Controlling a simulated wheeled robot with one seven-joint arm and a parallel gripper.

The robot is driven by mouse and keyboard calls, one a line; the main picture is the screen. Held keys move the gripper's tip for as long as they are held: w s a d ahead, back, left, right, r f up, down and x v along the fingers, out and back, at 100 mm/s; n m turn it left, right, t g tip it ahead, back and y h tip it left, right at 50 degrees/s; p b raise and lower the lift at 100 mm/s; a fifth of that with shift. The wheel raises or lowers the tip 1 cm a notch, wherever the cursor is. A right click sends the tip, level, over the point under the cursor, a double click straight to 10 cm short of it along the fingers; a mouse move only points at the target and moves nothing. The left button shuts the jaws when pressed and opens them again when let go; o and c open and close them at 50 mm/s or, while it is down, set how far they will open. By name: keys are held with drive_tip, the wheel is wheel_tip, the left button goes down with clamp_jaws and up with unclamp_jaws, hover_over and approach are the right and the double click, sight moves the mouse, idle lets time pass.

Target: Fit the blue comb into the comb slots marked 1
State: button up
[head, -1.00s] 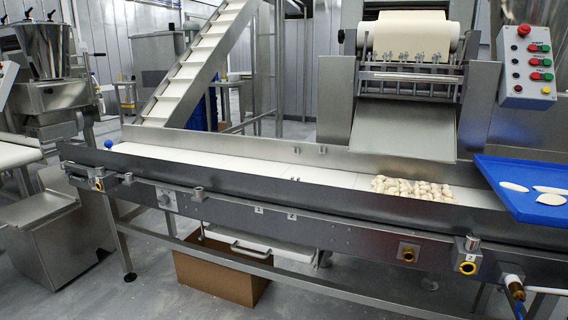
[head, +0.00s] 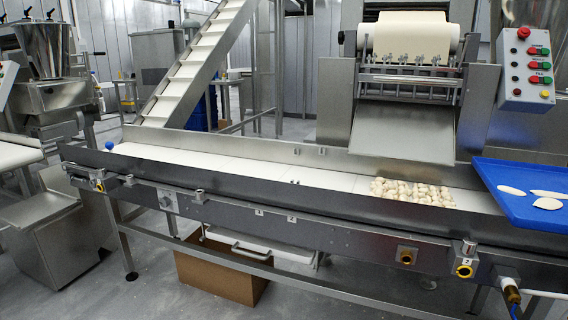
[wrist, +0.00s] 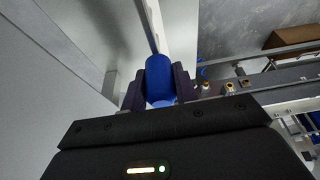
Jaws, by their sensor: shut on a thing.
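In the wrist view my gripper (wrist: 158,96) is shut on a rounded blue piece (wrist: 160,76), taken as the handle of the blue comb. The rest of the comb cannot be made out there. My gripper does not show in the head view. Labels 1 (head: 259,212) and 2 (head: 291,219) sit side by side on the front of the conveyor. Small dark marks, possibly slots, show on the far wall (head: 296,151) and near wall (head: 294,182); which pair belongs to 1 cannot be told.
Pasta pieces (head: 412,191) lie on the white belt (head: 230,168) at the right, below the metal chute (head: 402,129). A blue tray (head: 510,203) stands at the right edge. A small blue ball (head: 109,145) shows at the belt's left end. The belt's middle is clear.

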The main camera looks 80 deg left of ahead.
drive_tip(key=shift+r, duration=1.35)
